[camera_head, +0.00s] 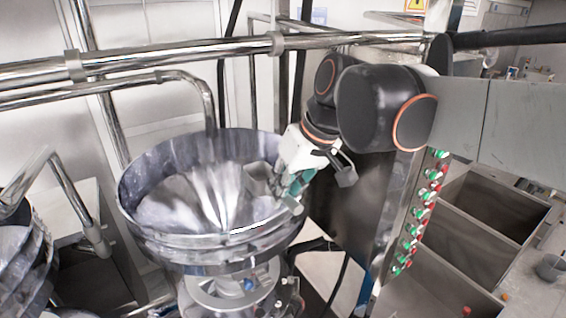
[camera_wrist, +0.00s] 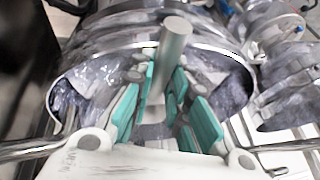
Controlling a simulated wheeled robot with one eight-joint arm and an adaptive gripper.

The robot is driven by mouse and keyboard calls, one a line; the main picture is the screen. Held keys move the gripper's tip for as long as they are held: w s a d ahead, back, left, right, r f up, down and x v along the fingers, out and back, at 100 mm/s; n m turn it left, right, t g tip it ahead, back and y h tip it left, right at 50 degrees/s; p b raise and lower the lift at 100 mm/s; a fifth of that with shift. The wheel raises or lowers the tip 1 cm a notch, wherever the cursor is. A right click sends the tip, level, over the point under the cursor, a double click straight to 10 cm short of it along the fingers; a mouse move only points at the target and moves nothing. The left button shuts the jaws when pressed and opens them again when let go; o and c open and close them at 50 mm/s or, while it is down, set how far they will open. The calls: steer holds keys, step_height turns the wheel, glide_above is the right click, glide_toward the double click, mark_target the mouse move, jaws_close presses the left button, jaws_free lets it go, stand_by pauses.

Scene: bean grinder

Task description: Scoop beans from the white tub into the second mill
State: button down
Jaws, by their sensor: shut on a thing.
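A wide, shiny steel mill funnel (camera_head: 165,180) stands left of centre in the head view. It also shows in the wrist view (camera_wrist: 75,90). My gripper (camera_head: 289,192) is over the right side of its open mouth. A grey metal scoop (camera_head: 257,178) is at the fingertips, over or inside the funnel mouth. In the wrist view the teal finger pads of my gripper (camera_wrist: 160,95) are closed about the scoop, whose grey round handle (camera_wrist: 176,48) sticks up between them. I see no beans, and the inside of the scoop is hidden. No white tub is in view.
Another steel mill (camera_head: 25,262) is cut off at the lower left. Steel rails (camera_head: 200,50) cross above the funnel. A panel of green and red buttons (camera_head: 420,215) stands to the right, beside open bins (camera_head: 470,235). A grey cup (camera_head: 549,267) is at the far right.

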steer(key=s+d+p, duration=0.5)
steer(key=s+d, duration=0.5)
steer(key=s, duration=0.5)
steer(key=shift+s+d, duration=0.2)
steer(key=shift+s, duration=0.1)
stand_by(0.5)
